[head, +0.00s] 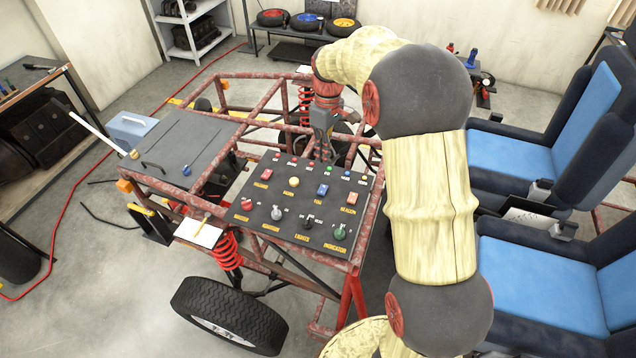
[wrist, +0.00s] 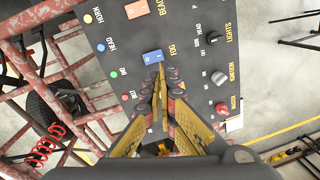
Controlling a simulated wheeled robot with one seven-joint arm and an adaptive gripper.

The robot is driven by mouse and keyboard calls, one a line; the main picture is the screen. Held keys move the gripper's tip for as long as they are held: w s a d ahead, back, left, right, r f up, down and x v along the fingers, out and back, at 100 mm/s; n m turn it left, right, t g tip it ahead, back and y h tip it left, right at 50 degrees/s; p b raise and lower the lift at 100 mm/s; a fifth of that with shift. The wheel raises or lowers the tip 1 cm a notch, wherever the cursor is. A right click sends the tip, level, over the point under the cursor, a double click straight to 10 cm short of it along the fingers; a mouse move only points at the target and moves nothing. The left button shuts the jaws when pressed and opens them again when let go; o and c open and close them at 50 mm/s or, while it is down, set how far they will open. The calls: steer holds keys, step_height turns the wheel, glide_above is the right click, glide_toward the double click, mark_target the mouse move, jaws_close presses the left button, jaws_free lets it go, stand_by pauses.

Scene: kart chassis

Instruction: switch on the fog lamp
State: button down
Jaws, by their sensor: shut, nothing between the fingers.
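The fog switch is a blue rocker with white marks (wrist: 152,57), labelled FOG on the dark control panel (wrist: 192,75). It also shows in the head view (head: 323,189), in the upper row of larger controls. My gripper (wrist: 161,70) is shut and empty, its yellow fingertips together at the lower edge of the blue rocker in the wrist view. I cannot tell whether they touch it. In the head view my gripper (head: 323,155) hangs over the far edge of the panel (head: 252,212). Which way the rocker is tipped is unclear.
The orange beacon switch (head: 352,198) is right of the fog switch, and the yellow horn button (head: 294,182) is left. Knobs and small coloured lamps surround them. Rusty red frame tubes (head: 262,105) run behind the panel. Blue seats (head: 555,275) stand at right.

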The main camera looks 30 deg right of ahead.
mark_target(320, 193)
steer(key=r+n, duration=0.1)
steer(key=n, duration=0.2)
steer(key=shift+w+a+r, duration=0.1)
steer(key=shift+r, duration=0.3)
steer(key=f, duration=0.4)
steer(key=s+f, duration=0.1)
steer(key=f, duration=0.4)
steer(key=a+f, duration=0.1)
steer(key=f, duration=0.3)
steer(key=shift+s+a+f, duration=0.1)
steer(key=shift+s+f, duration=0.05)
steer(key=shift+f, duration=0.25)
